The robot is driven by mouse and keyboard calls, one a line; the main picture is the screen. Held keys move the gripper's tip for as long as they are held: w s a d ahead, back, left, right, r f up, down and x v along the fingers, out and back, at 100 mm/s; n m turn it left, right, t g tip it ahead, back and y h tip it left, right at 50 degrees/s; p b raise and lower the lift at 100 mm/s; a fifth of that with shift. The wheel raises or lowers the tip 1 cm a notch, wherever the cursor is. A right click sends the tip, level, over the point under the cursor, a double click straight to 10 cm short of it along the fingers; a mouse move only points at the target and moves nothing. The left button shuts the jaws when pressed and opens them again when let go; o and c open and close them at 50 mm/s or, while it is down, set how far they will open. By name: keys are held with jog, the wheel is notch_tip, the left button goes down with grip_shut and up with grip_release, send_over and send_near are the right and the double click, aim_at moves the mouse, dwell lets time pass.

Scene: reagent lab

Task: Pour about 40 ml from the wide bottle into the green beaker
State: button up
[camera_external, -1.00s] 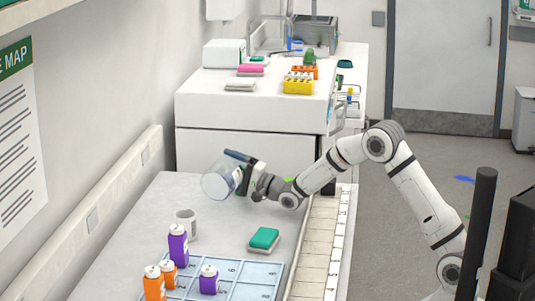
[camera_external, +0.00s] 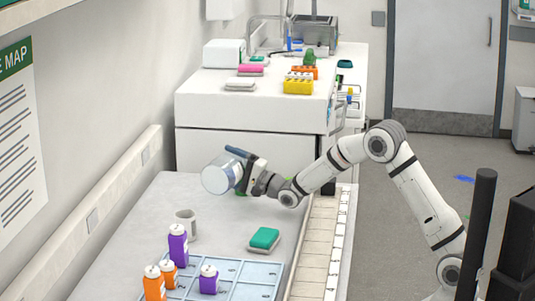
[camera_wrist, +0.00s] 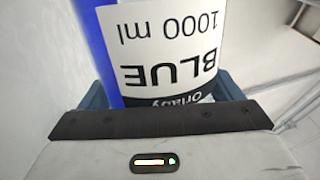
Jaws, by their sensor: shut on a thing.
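The wide bottle (camera_external: 218,178) is a clear, broad vessel with a pale label, held tilted above the far end of the grey bench. My gripper (camera_external: 245,168) is shut on it. In the wrist view the bottle (camera_wrist: 165,50) fills the space between the jaws; its white label reads "BLUE" and "1000 ml" upside down, with a blue strip at its left. A small green patch (camera_external: 240,193) shows just under my gripper; I cannot tell whether it is the green beaker. No beaker is clearly seen, nor any liquid stream.
A green-topped sponge (camera_external: 264,239) lies on the bench. A white cabinet (camera_external: 240,150) rises behind.

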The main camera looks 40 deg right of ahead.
jog(key=shift+r+m, duration=0.35)
jog(key=shift+m, duration=0.25)
dwell(0.3)
jog(key=shift+s+a+r+h, duration=0.15)
jog(key=shift+s+a+h, duration=0.2)
jog(key=shift+a, duration=0.35)
dwell(1.7)
jog(key=n, duration=0.1)
jog(key=f+n+y, duration=0.1)
jog(key=f+n, duration=0.1)
jog(key=shift+s+a+f+n+g+y+p, duration=0.2)
jog(key=shift+a+n+g+y+p, duration=0.1)
jog(key=shift+n+y+p, duration=0.1)
jog(key=shift+w+r+n+p, duration=0.2)
jog(key=shift+n+p, duration=0.1)
jog(key=shift+n, duration=0.2)
jog(key=shift+s+d+r+n+y+p, duration=0.1)
jog(key=shift+s+r+n+y+p, duration=0.15)
jog(key=shift+n, duration=0.35)
jog(key=shift+w+f+n+g+b, duration=0.15)
jog(key=shift+n+g+b, duration=0.15)
jog(key=shift+g+b, duration=0.1)
jog(key=shift+r, duration=0.2)
jog(key=shift+n, duration=0.4)
